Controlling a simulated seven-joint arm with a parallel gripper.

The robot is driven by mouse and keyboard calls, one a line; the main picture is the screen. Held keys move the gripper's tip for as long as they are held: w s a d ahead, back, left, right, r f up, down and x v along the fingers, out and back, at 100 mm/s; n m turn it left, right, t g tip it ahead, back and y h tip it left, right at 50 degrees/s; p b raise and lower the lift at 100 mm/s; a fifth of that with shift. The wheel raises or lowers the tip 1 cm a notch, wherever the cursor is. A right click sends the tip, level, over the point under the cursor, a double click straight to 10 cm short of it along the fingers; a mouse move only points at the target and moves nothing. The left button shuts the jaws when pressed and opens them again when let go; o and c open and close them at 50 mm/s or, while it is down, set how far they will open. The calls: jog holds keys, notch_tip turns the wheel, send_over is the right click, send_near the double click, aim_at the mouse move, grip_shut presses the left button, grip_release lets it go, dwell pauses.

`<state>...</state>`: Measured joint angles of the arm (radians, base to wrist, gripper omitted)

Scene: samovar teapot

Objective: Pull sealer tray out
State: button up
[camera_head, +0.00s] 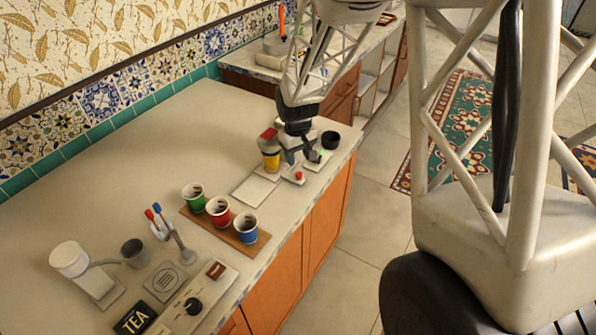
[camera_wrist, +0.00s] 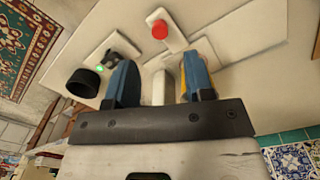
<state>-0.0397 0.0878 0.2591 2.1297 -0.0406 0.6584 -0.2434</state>
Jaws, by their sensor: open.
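The sealer is a low pale unit on the counter in the head view, with a red button (camera_head: 299,176) at its front and a flat white plate (camera_head: 255,190) to its left. My gripper (camera_head: 301,157) points down over this unit. In the wrist view my gripper (camera_wrist: 160,70) is open, its two blue fingers on either side of an upright white bar (camera_wrist: 162,87). Small gaps show between the bar and the fingers. I cannot tell whether the bar belongs to the sealer tray. The red button (camera_wrist: 159,28) lies beyond the fingertips.
A yellow cup (camera_head: 271,161) stands just left of my gripper. A black round part (camera_head: 330,140) is to its right; a green light (camera_wrist: 99,69) glows nearby. Green, red and blue cups (camera_head: 246,226) stand on a brown board nearer. The counter's cabinet-side edge is close.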

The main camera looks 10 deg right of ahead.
aim_at(299, 174)
jog(key=shift+f, duration=0.15)
jog(key=shift+d+f, duration=0.1)
jog(key=shift+f, duration=3.65)
grip_shut()
